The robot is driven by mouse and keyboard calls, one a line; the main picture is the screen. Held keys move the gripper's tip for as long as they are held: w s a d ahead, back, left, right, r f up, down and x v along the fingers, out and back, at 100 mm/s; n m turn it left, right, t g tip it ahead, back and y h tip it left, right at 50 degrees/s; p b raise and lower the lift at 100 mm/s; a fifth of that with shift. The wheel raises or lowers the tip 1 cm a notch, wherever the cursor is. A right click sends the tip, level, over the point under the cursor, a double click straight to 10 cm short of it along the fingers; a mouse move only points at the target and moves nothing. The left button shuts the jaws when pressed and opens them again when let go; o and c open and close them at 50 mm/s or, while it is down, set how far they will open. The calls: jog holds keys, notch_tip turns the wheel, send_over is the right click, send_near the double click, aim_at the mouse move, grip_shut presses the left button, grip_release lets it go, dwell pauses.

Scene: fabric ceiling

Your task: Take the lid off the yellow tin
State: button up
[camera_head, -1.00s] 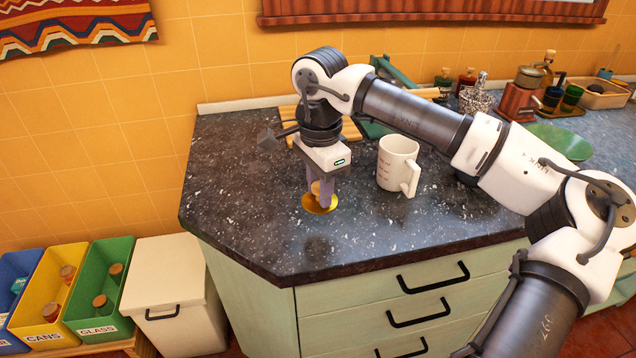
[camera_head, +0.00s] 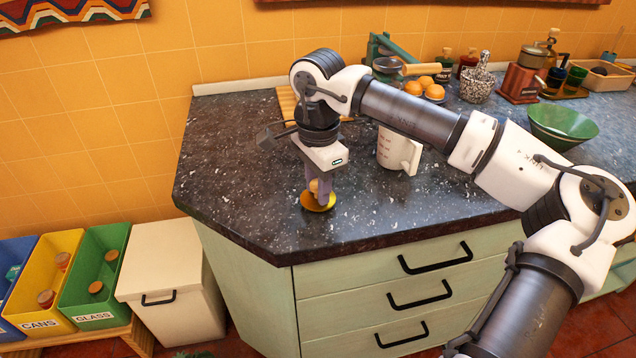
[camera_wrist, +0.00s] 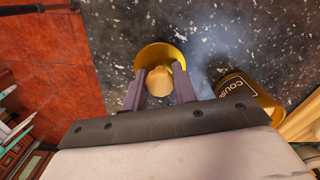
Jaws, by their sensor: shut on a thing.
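My gripper (camera_head: 319,192) points down over the counter's left part, shut on the pale wooden knob (camera_wrist: 159,82) of a round yellow lid (camera_head: 318,205). In the wrist view the lid (camera_wrist: 158,54) shows as a gold disc behind the knob, between the fingers. The yellow tin (camera_wrist: 235,84), with a dark label reading "COUS", stands to the right of the lid in the wrist view, apart from it. I cannot make out the tin in the head view, where my arm hides part of the counter. A dark patch on the counter below the lid looks like its shadow.
A white mug (camera_head: 392,150) stands right of my gripper. A wooden rack (camera_head: 288,100) lies behind. A green bowl (camera_head: 562,122), oranges (camera_head: 420,86) and bottles are farther right. The dark counter (camera_head: 230,180) is clear left of my gripper; its front edge is near.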

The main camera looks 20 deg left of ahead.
jog(key=shift+f+b, duration=0.5)
jog(key=shift+f, duration=0.1)
jog(key=o, duration=1.6)
jog(key=shift+r+p, duration=2.3)
jog(key=shift+r, duration=1.25)
